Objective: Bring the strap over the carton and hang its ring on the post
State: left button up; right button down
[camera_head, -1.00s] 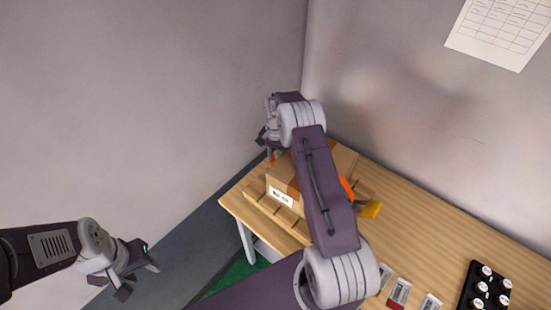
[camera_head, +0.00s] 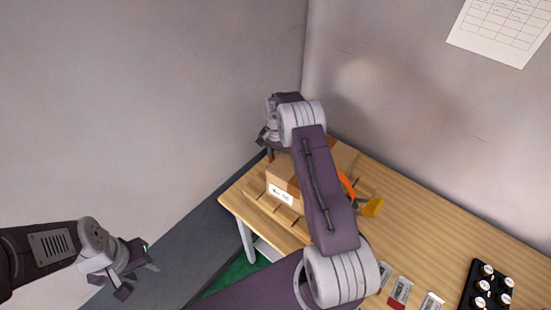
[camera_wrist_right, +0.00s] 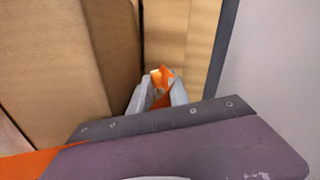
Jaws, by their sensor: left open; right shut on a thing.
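The brown carton (camera_head: 284,176) with a white label stands near the table's far left corner, partly hidden by my right arm. It also fills the left of the right wrist view (camera_wrist_right: 50,60). The orange strap (camera_head: 347,186) shows on the carton's right side. My right gripper (camera_head: 269,156) is beyond the carton's left end; in the wrist view its fingers (camera_wrist_right: 158,96) are shut on an orange end of the strap (camera_wrist_right: 163,82), low beside the carton. I cannot make out the ring or the post. My left gripper (camera_head: 138,281) is open and empty, off the table's left side.
The wooden table (camera_head: 420,235) has thin slats beside the carton. A yellow piece (camera_head: 373,207) lies at the carton's right. Small labelled packets (camera_head: 400,291) and a black tray (camera_head: 487,285) with several round white-topped items are at the front right. Grey walls stand close behind.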

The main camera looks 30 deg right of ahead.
jog(key=c, duration=1.2)
grip_release()
jog(key=shift+f, duration=0.1)
jog(key=shift+o, duration=0.2)
jog(key=shift+w+r, duration=0.1)
jog(key=shift+r, duration=0.25)
notch_tip(320, 180, up, 8)
jog(key=shift+r+b, duration=0.2)
jog(key=shift+b, duration=1)
